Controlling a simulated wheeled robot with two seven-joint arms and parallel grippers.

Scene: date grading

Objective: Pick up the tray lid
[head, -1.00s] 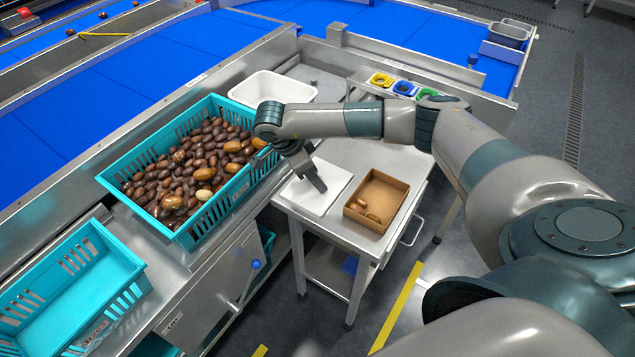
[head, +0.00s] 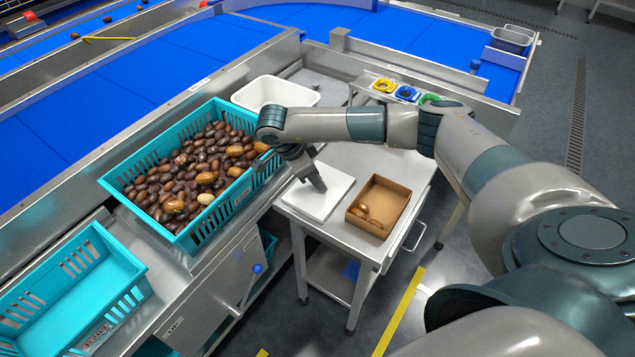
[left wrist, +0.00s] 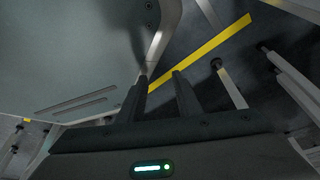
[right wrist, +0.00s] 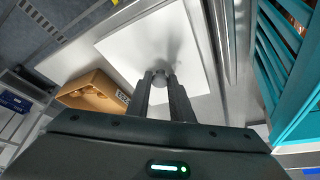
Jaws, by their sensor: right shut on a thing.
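The tray lid (head: 311,201) is a flat white square panel lying on the small steel table, left of a cardboard box. It also shows in the right wrist view (right wrist: 130,42), with a round grey knob at its middle. My right gripper (head: 321,186) points down at the lid's middle. In the right wrist view its fingers (right wrist: 161,82) are closed on the knob. The lid looks level; whether it touches the table I cannot tell. My left gripper (left wrist: 162,82) shows only in its own wrist view, fingers apart and empty, over the floor.
The cardboard box (head: 402,207) with a few dates stands just right of the lid. A teal crate (head: 213,226) full of dates is to the left, and a white tub (head: 240,97) is behind. Small coloured cups (head: 406,93) line the back ledge.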

